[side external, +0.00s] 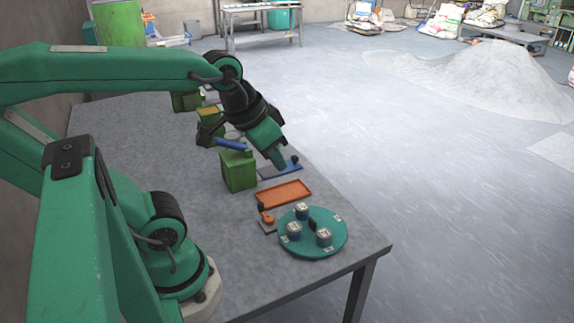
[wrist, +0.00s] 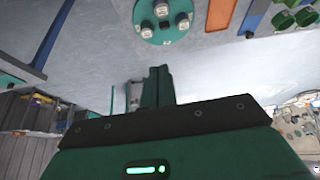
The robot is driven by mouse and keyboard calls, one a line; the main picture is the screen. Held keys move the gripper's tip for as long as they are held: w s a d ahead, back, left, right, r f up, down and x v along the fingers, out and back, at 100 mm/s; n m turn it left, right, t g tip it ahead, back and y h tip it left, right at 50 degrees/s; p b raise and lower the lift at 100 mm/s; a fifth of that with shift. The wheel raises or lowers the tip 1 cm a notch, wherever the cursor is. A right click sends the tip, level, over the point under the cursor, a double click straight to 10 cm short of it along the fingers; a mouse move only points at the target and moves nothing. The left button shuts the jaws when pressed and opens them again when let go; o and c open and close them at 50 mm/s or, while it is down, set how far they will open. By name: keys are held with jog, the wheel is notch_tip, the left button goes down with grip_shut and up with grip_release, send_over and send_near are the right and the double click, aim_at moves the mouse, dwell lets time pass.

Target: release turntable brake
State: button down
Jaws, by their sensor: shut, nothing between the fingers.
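The round teal turntable (side external: 306,247) lies near the table's front right corner, carrying three pale-topped, dark-sided cylinders and a small black upright piece. It also shows at the top of the wrist view (wrist: 165,38). Beside its left edge is a small orange part with a black knob (side external: 267,218) on a flat base; it may be the brake, but I cannot tell its setting. My gripper (side external: 278,160) points down above the table, behind the orange tray and away from the turntable. Its fingers (wrist: 158,84) are together and empty.
The shallow orange tray (side external: 283,194) lies between gripper and turntable. A green box (side external: 239,171) stands left of my gripper. A blue strip with a dark knob (side external: 281,169) lies close by the fingertips. The table's right edge is near; bare tabletop (side external: 150,130) lies left.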

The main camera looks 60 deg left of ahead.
jog(key=w+a+f+n+g, duration=0.1)
jog(key=w+a+f+g, duration=0.1)
jog(key=a, duration=0.4)
jog(key=w+a+f+n+g+h, duration=0.1)
jog(key=w+a+f+n+g, duration=0.1)
jog(key=w+a+f+g, duration=0.1)
jog(key=w+a+f+n+g, duration=0.2)
jog(key=w+a+f, duration=0.3)
jog(key=a, duration=0.3)
jog(key=shift+a+f+g+h, duration=0.3)
jog(key=shift+a+f, duration=0.1)
jog(key=shift+f, duration=0.15)
jog(key=shift+f, duration=0.1)
send_near(265, 213)
jog(key=w+a+f, duration=0.2)
jog(key=f, duration=0.1)
jog(key=w+a+f, duration=0.1)
jog(key=f, duration=0.1)
jog(key=shift+w+a+f, duration=0.2)
jog(key=shift+w+a, duration=0.05)
jog(key=shift+a, duration=0.05)
jog(key=shift+s+d, duration=0.5)
jog(key=shift+s, duration=0.35)
jog(key=shift+s+d, duration=0.45)
jog(key=shift+s, duration=0.45)
